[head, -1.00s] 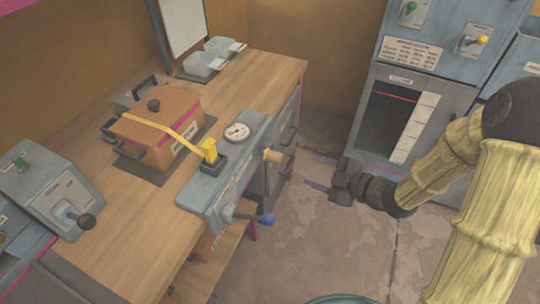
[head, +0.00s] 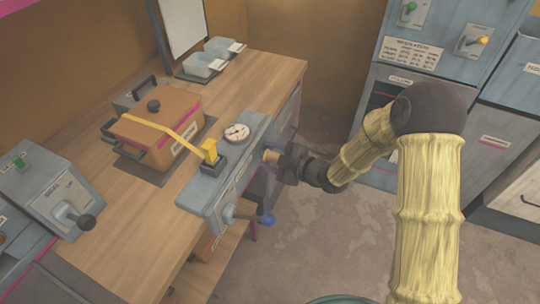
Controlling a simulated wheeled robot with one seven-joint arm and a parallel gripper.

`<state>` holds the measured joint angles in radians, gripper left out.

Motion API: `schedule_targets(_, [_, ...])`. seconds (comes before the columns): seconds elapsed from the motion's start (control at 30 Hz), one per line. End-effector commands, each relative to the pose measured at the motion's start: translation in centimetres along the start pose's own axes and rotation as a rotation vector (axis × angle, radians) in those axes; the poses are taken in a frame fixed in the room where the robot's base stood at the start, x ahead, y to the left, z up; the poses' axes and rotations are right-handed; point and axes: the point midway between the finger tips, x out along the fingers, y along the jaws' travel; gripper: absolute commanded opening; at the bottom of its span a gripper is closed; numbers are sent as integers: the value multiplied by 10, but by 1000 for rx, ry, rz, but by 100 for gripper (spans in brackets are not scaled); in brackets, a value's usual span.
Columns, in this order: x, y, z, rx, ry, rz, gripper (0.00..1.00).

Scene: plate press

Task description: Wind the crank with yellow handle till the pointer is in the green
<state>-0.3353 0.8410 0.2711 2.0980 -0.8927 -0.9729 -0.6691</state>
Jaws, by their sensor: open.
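The crank's yellow handle (head: 271,156) is a tan-yellow knob sticking out from the front of the grey-blue press box at the bench edge. My gripper (head: 274,158) is open at this handle, with its fingers apart on either side of it as far as I can see. Whether they touch it I cannot tell. The crank arm is mostly hidden behind my gripper. A round white gauge (head: 237,133) sits on top of the box. Its pointer and any green zone are too small to read.
A second crank with a blue handle (head: 266,221) juts out just below and left of my gripper. The floor (head: 330,245) right of the bench is clear.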

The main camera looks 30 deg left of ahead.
Motion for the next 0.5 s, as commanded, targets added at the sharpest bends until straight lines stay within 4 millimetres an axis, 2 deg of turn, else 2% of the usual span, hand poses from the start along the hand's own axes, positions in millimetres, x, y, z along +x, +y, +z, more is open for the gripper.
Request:
schedule_targets(0.3, [4, 0, 0, 1, -1, 0, 50])
schedule_targets(0.37, [4, 0, 0, 0, -1, 0, 40])
schedule_targets(0.5, [4, -1, 0, 1, -1, -2, 12])
